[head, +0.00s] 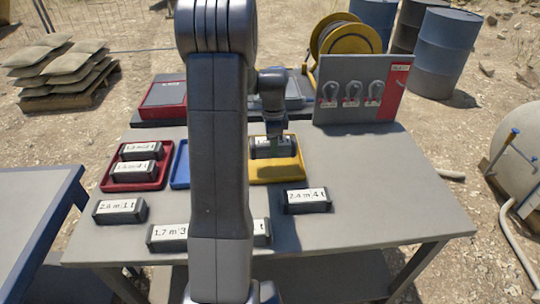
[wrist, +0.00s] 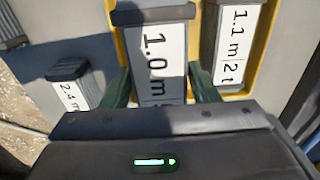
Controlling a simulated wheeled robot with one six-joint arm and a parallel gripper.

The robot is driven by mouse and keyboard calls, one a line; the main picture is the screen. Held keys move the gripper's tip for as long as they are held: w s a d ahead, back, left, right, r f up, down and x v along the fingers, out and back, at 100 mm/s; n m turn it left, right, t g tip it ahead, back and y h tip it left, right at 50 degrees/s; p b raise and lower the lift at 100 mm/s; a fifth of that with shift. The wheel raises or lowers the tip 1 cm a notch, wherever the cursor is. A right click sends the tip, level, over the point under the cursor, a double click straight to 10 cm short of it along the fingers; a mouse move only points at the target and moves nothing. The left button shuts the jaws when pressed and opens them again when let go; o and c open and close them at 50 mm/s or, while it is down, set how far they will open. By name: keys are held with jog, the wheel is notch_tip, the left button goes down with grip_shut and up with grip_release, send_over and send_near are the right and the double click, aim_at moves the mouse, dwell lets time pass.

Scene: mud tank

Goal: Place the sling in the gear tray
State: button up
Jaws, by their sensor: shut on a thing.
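Slings appear as dark blocks with white labels. My gripper (head: 276,134) is over the yellow tray (head: 278,174) in the head view. In the wrist view my gripper (wrist: 160,78) is shut on the sling marked 1.0 m (wrist: 158,50), one finger on each side. The rest of its label is hidden by my gripper. This sling lies within the yellow tray's outline, beside a sling marked 1.1 m 2 t (wrist: 235,45). I cannot tell whether it rests on the tray floor. A red tray (head: 110,182) holds two slings at the left.
A blue tray (head: 181,166) is partly hidden behind my arm. Loose slings lie on the table: 2.4 m 4 t (head: 306,201), one at the left (head: 120,211), and 1.7 m (head: 167,238). A shackle board (head: 350,92) stands behind. The table's right part is clear.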

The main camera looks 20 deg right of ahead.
jog(key=shift+f, duration=3.55)
jog(key=shift+f, duration=0.2)
jog(key=o, duration=1.2)
jog(key=shift+r, duration=0.1)
notch_tip(320, 180, up, 12)
jog(key=shift+r, duration=0.15)
